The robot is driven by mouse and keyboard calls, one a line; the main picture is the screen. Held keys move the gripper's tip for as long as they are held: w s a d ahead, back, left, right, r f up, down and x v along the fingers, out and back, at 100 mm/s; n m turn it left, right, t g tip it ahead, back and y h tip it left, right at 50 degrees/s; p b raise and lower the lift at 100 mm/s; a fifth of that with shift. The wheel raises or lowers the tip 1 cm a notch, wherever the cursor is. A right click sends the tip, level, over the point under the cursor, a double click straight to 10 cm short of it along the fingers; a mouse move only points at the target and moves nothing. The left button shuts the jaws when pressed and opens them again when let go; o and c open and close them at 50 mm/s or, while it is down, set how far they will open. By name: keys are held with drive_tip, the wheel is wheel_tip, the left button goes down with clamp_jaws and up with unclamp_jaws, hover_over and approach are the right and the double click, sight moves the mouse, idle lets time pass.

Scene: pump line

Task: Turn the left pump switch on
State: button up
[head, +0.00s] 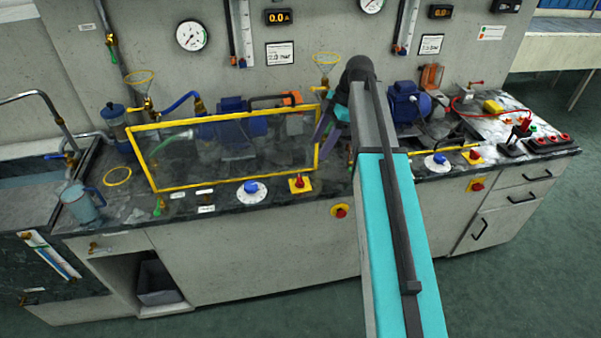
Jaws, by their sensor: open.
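A red knob on a yellow plate (300,184), which looks like the left pump switch, sits on the bench top near its front edge. Its exact on or off position is too small to read. To its left is a blue knob on a white dial (251,190). My gripper (324,133), with purple fingers, is open over the bench, behind and a little right of the red knob, apart from it. My arm partly hides the gripper. The blue left pump (234,112) stands behind a clear, yellow-framed screen (235,186).
Another red knob on yellow (341,210) is on the bench front, just left of my arm. The right side has a blue pump (405,103), a dial (437,163) and a red knob on yellow (473,156). A jug (80,205) stands at left.

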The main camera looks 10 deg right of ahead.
sight(301, 178)
drive_tip(key=shift+a, duration=0.15)
drive_tip(key=shift+p+x, duration=1.45)
drive_tip(key=shift+x, duration=5.5)
drive_tip(key=c, duration=1.1)
drive_tip(key=shift+o, duration=0.2)
